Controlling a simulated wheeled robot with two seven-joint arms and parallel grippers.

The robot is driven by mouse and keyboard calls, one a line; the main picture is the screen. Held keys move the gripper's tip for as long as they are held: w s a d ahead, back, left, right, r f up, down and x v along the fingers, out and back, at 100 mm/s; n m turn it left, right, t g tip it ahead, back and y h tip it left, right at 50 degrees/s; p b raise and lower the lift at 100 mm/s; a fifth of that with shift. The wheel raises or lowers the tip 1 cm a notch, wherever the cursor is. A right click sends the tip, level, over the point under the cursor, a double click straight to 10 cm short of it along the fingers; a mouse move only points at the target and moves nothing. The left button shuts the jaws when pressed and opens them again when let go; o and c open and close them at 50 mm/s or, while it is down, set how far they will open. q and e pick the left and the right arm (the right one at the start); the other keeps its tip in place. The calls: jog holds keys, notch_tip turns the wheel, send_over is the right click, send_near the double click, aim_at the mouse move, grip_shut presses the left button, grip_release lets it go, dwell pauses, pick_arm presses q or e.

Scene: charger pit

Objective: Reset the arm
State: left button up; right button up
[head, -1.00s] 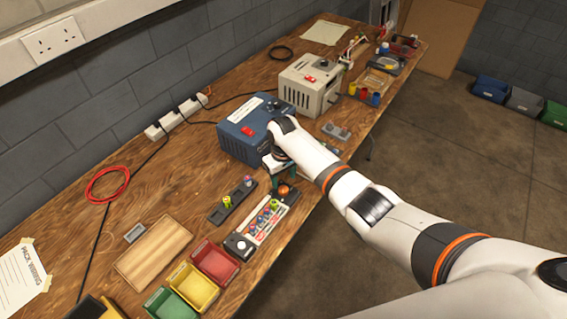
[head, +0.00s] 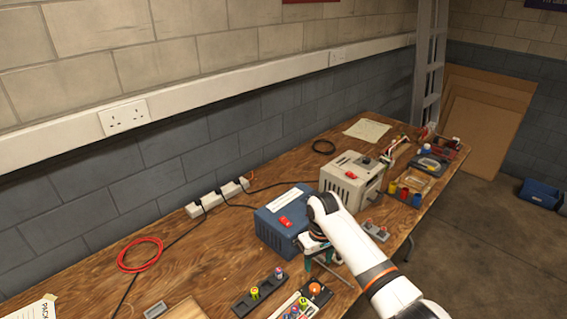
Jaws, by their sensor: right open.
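My right arm reaches in from the lower right. Its white wrist is over the front right corner of the blue charger box (head: 283,222), which has a red switch and a white label on top. My right gripper (head: 313,270) points down in front of the box, above the bench, partly hidden by the wrist. It is open, and I see nothing held in it. Whether it touches the box I cannot tell. My left gripper is out of view.
On the wooden bench (head: 205,262), a grey power unit (head: 350,182) stands behind the blue box. A black strip with coloured battery cells (head: 258,292) and a white panel with an orange knob (head: 316,290) lie in front. A red cable coil (head: 140,255) lies left.

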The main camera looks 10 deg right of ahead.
jog(key=s+a+f+t+y, duration=0.1)
jog(key=s+f, duration=0.2)
jog(key=s, duration=0.4)
jog(key=s+a+f, duration=0.1)
jog(key=s+f, duration=0.3)
jog(key=s, duration=0.3)
jog(key=s+d+r+m+t, duration=0.1)
jog(key=s+d+r, duration=0.25)
jog(key=s, duration=0.65)
jog(key=s+d+r+m+t, duration=0.1)
jog(key=s+d+r+t, duration=0.2)
jog(key=s, duration=0.7)
notch_tip(320, 180, down, 25)
jog(key=s+g, duration=0.1)
jog(key=g, duration=0.2)
jog(key=s+d+f+g+h+b, duration=0.1)
jog(key=s+d+f, duration=0.1)
jog(key=s+f, duration=1.4)
jog(key=shift+s+d+f+n, duration=0.3)
jog(key=shift+s+f+n, duration=0.1)
jog(key=shift+f, duration=0.15)
